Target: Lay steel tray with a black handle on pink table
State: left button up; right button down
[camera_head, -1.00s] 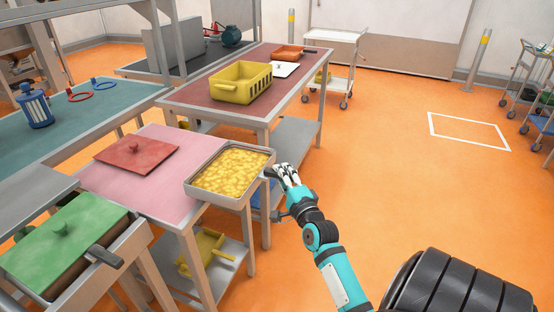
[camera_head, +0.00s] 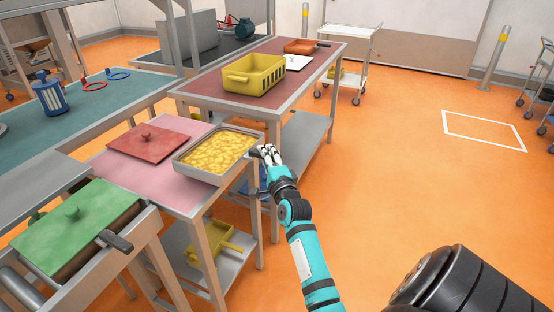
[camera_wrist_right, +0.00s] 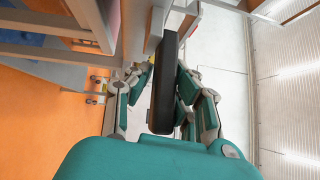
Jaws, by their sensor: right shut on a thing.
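The steel tray (camera_head: 196,173) is rectangular and filled with yellow pieces. In the head view it is over the right part of the pink table (camera_head: 128,182); I cannot tell whether it touches the tabletop. My right gripper (camera_head: 267,156) is at the tray's right side, shut on its black handle. In the right wrist view the black handle (camera_wrist_right: 165,85) stands between the fingers of my right gripper (camera_wrist_right: 170,100). The fingers hide most of the handle in the head view. My left gripper is not in view.
A red lid (camera_head: 155,145) lies on the pink table, close to the tray's left side. A green-lidded container (camera_head: 80,228) is at the front left. A yellow crate (camera_head: 254,78) stands on the dark red table (camera_head: 215,86) behind.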

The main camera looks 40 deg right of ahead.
aim_at(235, 159)
jog(key=w+a+b, duration=0.1)
jog(key=w, duration=0.2)
jog(key=w+a+b, duration=0.1)
jog(key=w+b, duration=0.1)
jog(key=w, duration=0.2)
jog(key=w+a+f+b, duration=0.1)
jog(key=w+a, duration=0.1)
jog(key=w, duration=0.1)
jog(key=shift+w+a+b, duration=0.1)
jog(key=shift+w+b, duration=0.05)
jog(key=shift+b, duration=0.15)
jog(key=shift+f+b, duration=0.6)
jog(key=shift+f, duration=0.4)
jog(key=shift+f+p, duration=0.3)
jog(key=shift+f, duration=0.2)
dwell(2.0)
jog(key=c, duration=1.1)
grip_release()
jog(key=shift+c, duration=0.2)
jog(key=shift+f, duration=0.2)
jog(key=v, duration=0.8)
